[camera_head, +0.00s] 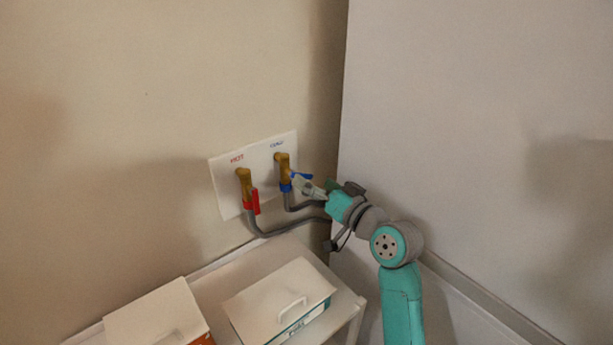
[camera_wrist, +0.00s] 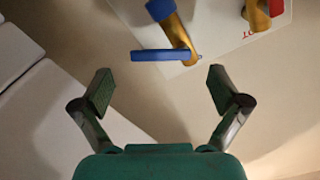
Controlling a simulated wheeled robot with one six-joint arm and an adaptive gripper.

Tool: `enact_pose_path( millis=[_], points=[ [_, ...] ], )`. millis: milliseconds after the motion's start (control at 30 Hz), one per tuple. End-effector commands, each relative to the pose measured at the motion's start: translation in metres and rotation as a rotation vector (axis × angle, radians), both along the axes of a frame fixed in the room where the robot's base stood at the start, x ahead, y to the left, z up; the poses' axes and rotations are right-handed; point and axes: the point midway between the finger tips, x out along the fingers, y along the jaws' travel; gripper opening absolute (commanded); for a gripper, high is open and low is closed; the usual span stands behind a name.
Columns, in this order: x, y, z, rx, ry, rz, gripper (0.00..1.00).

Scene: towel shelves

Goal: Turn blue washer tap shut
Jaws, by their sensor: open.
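The blue tap handle (camera_head: 301,175) is on the right brass valve (camera_head: 282,163) of a white wall plate (camera_head: 228,205), under the label that appears to read COLD. In the wrist view the blue handle (camera_wrist: 160,55) is a flat lever lying crosswise, roughly at right angles to its brass body (camera_wrist: 180,35). My gripper (camera_head: 312,186) is at the wall beside the blue handle; in the wrist view its two fingers (camera_wrist: 160,88) are spread wide and empty, with the handle ahead of and between them, apparently untouched.
The red-handled hot tap (camera_head: 252,200) is left of the blue one; its brass body (camera_wrist: 256,15) shows in the wrist view. Grey hoses (camera_head: 290,229) hang below. A white shelf (camera_head: 345,302) holds two lidded boxes (camera_head: 280,295) (camera_head: 155,315). A large pale panel (camera_head: 470,120) stands at right.

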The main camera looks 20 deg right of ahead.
Motion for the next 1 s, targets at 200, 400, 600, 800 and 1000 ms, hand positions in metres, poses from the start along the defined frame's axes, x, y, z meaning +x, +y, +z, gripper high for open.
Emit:
enact_pose_path(
  millis=[200, 400, 600, 800, 1000],
  points=[
    [0.023, 0.008, 0.0, 0.0, 0.0, 0.001, 0.98],
    [0.029, 0.01, 0.0, 0.0, 0.0, 0.0, 0.98],
    [0.029, 0.01, 0.0, 0.0, 0.0, 0.0, 0.98],
    [0.029, 0.01, 0.0, -0.001, 0.0, -0.001, 0.48],
    [0.029, 0.009, 0.0, -0.003, 0.0, -0.001, 0.39]
  ],
)
